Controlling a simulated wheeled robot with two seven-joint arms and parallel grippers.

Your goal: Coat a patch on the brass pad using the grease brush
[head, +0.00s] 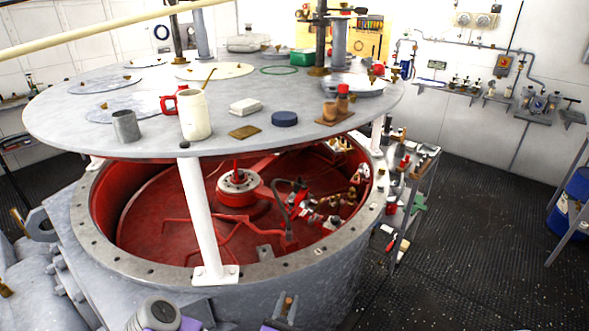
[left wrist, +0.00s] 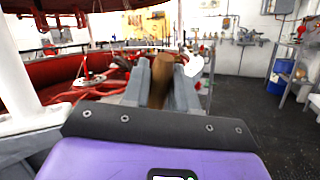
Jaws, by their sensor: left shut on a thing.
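The brass pad (head: 244,131) is a small flat square on the round grey tabletop, near its front edge. My left gripper (head: 287,303) is low at the front of the head view, below the tabletop and well apart from the pad. In the left wrist view its grey fingers (left wrist: 158,82) are shut on a brown wooden handle (left wrist: 158,88), which points away from me. The handle looks like that of the grease brush, but no bristles show. My right gripper is not in view.
A white post (head: 200,220) stands left of my gripper. Dark floor lies right.

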